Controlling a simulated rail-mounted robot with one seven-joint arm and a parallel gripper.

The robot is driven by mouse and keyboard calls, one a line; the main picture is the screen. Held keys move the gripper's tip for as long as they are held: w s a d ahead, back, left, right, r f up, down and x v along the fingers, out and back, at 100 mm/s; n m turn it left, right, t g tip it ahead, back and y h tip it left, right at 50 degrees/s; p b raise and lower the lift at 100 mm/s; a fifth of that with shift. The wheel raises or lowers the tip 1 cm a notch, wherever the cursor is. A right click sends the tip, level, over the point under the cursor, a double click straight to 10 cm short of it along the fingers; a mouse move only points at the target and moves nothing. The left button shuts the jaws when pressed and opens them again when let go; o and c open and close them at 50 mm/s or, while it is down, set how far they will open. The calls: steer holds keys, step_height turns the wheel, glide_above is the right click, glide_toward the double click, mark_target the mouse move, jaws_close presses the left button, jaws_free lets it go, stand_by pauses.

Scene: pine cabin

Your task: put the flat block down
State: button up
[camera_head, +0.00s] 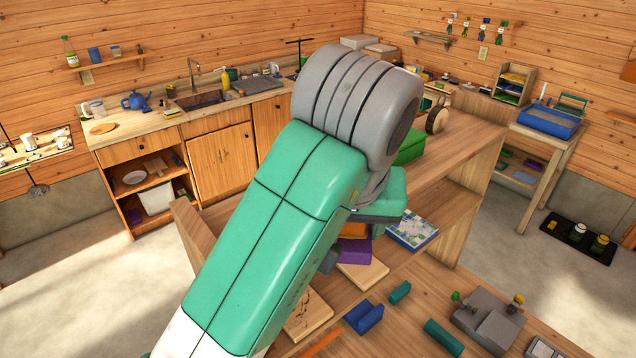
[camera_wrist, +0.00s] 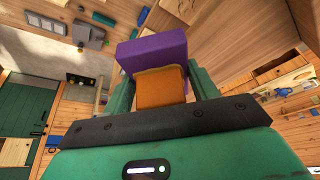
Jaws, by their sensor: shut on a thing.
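An orange block (camera_wrist: 160,92) lies between the two teal fingers of my gripper (camera_wrist: 160,80) in the wrist view, and my gripper is shut on it. A wider purple block (camera_wrist: 150,52) is just beyond the orange one, close to the fingertips. In the head view the orange block (camera_head: 354,230) shows just above the purple block (camera_head: 355,250), partly behind my arm. I cannot tell whether the two blocks touch. My fingertips are mostly hidden in the head view.
A pale board (camera_head: 364,275) lies beside the purple block on the wooden bench. A patterned book-like item (camera_head: 412,230) lies to the right. Blue (camera_head: 363,317) and green (camera_head: 443,337) pieces and a grey device (camera_head: 489,319) lie nearer. Some bare wood shows between them.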

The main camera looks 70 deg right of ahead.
steer(key=w+d, duration=0.3)
steer(key=w, duration=0.1)
steer(key=w+d+p, duration=0.1)
steer(key=w+d, duration=0.1)
steer(key=w, duration=0.1)
steer(key=w+d+f, duration=0.1)
steer(key=w+d, duration=0.2)
steer(key=w, duration=0.1)
steer(key=shift+w+d+f, duration=0.1)
steer(key=shift+w+d, duration=0.2)
steer(key=shift+f+p, duration=0.4)
steer(key=shift+f, duration=1.4)
steer(key=shift+f, duration=0.1)
